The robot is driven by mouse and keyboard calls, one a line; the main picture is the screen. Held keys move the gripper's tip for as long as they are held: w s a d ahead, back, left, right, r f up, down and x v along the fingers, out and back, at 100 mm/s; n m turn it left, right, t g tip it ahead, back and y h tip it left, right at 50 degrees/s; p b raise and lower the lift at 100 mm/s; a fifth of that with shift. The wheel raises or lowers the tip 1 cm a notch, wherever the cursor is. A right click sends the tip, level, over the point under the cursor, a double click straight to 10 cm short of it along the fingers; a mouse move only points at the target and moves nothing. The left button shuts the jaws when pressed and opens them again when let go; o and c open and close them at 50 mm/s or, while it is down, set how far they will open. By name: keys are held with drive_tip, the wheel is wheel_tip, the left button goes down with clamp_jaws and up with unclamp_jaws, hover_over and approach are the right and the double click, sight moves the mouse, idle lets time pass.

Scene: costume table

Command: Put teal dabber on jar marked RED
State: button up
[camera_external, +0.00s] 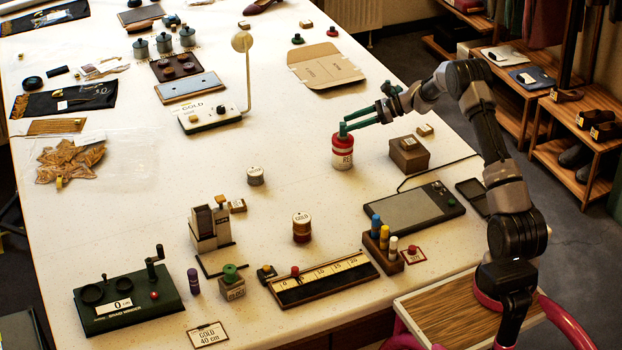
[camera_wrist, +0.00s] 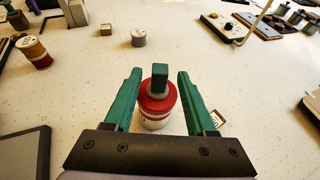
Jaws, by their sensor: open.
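The jar marked RED (camera_external: 343,155) stands upright on the table, a white jar with a red lid and red band. In the wrist view the jar (camera_wrist: 157,106) sits between my fingers. The teal dabber (camera_wrist: 160,77) has a block-shaped handle and a pale collar, and stands upright on the middle of the red lid. My gripper (camera_external: 347,127) is open above the jar. In the wrist view my green fingers (camera_wrist: 158,75) lie on either side of the dabber, with gaps on both sides. In the external view the dabber is hard to tell from my fingers.
A rack (camera_external: 383,252) with blue, yellow and white dabbers stands nearer the front. A brown box (camera_external: 409,155) is close on the right.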

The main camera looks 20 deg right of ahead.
drive_tip(key=v, duration=0.6)
drive_tip(key=s+a+r+n+g+h, duration=0.1)
drive_tip(key=s+a+r+n+h, duration=0.15)
drive_tip(key=s+r, duration=0.5)
drive_tip(key=s+a+r+n+h, duration=0.1)
drive_tip(key=s+r+n, duration=0.3)
drive_tip(key=s+r, duration=0.3)
drive_tip(key=s+a+r+n+g+h, duration=0.1)
drive_tip(key=s+a+r+n+h, duration=0.15)
drive_tip(key=s+r, duration=0.45)
drive_tip(key=s+d+n+t+h, duration=0.2)
drive_tip(key=s+n, duration=0.2)
drive_tip(key=s, duration=0.9)
drive_tip(key=s+d+n+t+h, duration=0.1)
drive_tip(key=s+n, duration=0.4)
drive_tip(key=s, duration=0.7)
drive_tip(key=shift+s+d+r+n+t+h, duration=0.3)
drive_tip(key=shift+s+d+t+h, duration=0.1)
drive_tip(key=shift+h, duration=0.4)
